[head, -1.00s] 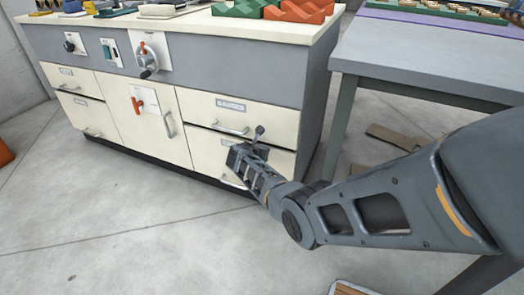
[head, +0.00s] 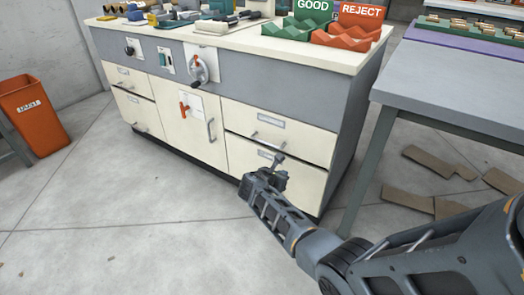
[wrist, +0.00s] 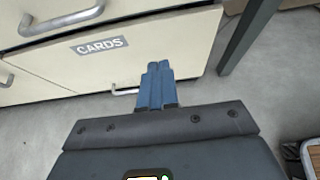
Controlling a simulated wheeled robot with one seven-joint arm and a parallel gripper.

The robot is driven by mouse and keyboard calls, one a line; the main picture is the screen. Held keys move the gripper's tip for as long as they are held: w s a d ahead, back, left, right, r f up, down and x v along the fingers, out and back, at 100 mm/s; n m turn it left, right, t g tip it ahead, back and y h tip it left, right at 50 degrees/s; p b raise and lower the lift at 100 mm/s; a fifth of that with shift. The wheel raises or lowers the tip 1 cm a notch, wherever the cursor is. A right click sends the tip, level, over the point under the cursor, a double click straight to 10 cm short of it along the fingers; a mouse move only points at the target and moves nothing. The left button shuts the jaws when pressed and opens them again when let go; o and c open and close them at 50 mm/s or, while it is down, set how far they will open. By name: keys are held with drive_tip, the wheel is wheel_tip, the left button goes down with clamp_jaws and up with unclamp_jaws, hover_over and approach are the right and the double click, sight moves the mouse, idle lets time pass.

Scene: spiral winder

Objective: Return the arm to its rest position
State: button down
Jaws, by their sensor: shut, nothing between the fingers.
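My gripper (wrist: 157,84) is shut and empty, its two blue fingers pressed together in the wrist view. In the head view my gripper (head: 280,160) is small and dark, in front of the lower right drawers of the cream cabinet (head: 345,130). In the wrist view it points toward a drawer front labelled CARDS (wrist: 100,46). The fingertips overlap the lower part of the drawer front in the picture; I cannot tell the exact gap. My arm reaches in from the lower right of the head view.
A grey table (head: 440,85) stands right of the cabinet, with flat brown pieces (head: 405,198) on the floor beneath. An orange bin (head: 35,118) stands at the left. Green and orange GOOD and REJECT trays sit on the cabinet top.

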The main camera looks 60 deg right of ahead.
drive_tip(key=shift+a, duration=0.15)
drive_tip(key=s+a+f+m+t+y, duration=0.25)
drive_tip(key=s+a+f, duration=0.2)
drive_tip(key=a, duration=0.55)
drive_tip(key=s+a+f+m+t+y, duration=0.25)
drive_tip(key=s+a+f, duration=0.2)
drive_tip(key=a, duration=0.45)
drive_tip(key=s+a+r+m+t+y, duration=0.35)
drive_tip(key=s+a+r, duration=0.35)
drive_tip(key=s+a, duration=0.55)
drive_tip(key=s+a+r+m+t+y, duration=0.1)
drive_tip(key=s+a+r+m+t, duration=0.2)
drive_tip(key=r, duration=0.6)
drive_tip(key=s+a+r+m+t+y, duration=0.1)
drive_tip(key=s+a+r+m, duration=0.15)
drive_tip(key=s+r, duration=0.4)
drive_tip(key=s+a+r+m+t+y, duration=0.15)
drive_tip(key=r+m, duration=0.25)
drive_tip(key=r, duration=0.6)
wheel_tip(320, 180, up, 19)
drive_tip(key=p, duration=1.7)
drive_tip(key=shift+s, duration=0.4)
